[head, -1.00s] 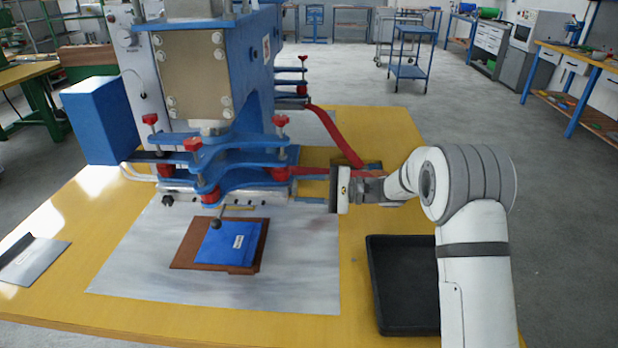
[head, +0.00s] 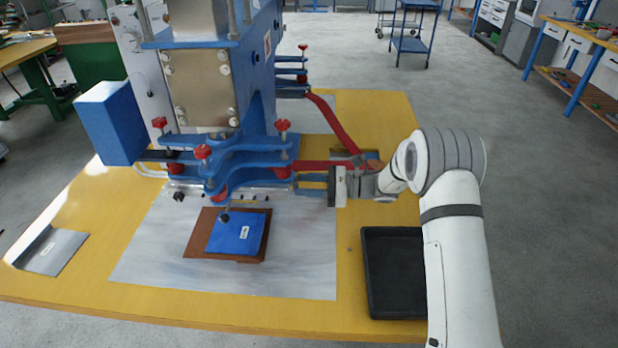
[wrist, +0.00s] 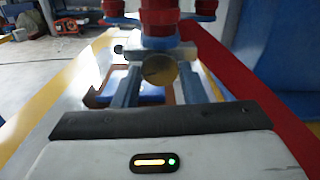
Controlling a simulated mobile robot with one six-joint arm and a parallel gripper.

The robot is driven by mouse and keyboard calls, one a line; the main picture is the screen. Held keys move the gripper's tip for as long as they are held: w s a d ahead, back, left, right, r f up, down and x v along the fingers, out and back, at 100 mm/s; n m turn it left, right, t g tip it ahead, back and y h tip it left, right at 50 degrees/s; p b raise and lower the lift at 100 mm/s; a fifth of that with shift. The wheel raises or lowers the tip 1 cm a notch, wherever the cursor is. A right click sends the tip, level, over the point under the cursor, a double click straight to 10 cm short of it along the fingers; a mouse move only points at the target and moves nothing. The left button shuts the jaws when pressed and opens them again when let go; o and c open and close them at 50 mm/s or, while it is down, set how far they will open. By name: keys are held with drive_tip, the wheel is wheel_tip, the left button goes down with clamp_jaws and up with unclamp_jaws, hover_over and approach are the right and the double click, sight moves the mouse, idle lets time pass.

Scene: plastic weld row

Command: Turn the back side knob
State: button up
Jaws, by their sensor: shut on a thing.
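The blue machine (head: 235,165) stands on the yellow table with several red-topped knobs, including one at its front right (head: 283,125). My gripper (head: 300,186) reaches in from the right at the machine's lower right side, below that knob. In the wrist view, a round brass-coloured side knob (wrist: 159,69) sits between the two blue-grey fingers of my gripper (wrist: 160,88), which are shut on it. Red parts (wrist: 159,15) of the machine are just above it. In the head view the gripped knob is too hidden to make out, so its turn angle cannot be told.
A blue piece (head: 237,233) on a brown board (head: 200,243) lies on the grey sheet (head: 310,270). A black tray (head: 392,280) stands at the right edge, below my arm. A red arm (head: 335,125) of the machine runs behind my gripper. A metal plate (head: 50,250) lies at left.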

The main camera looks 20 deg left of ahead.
drive_tip(key=shift+w+r+m+p, duration=0.1)
drive_tip(key=shift+r+m+p, duration=0.15)
drive_tip(key=shift+m+p, duration=0.45)
drive_tip(key=o, duration=0.6)
drive_tip(key=shift+c, duration=0.2)
drive_tip(key=o, duration=0.4)
drive_tip(key=shift+f, duration=0.2)
drive_tip(key=b+v, duration=0.1)
drive_tip(key=v, duration=0.6)
drive_tip(key=shift+d, duration=0.35)
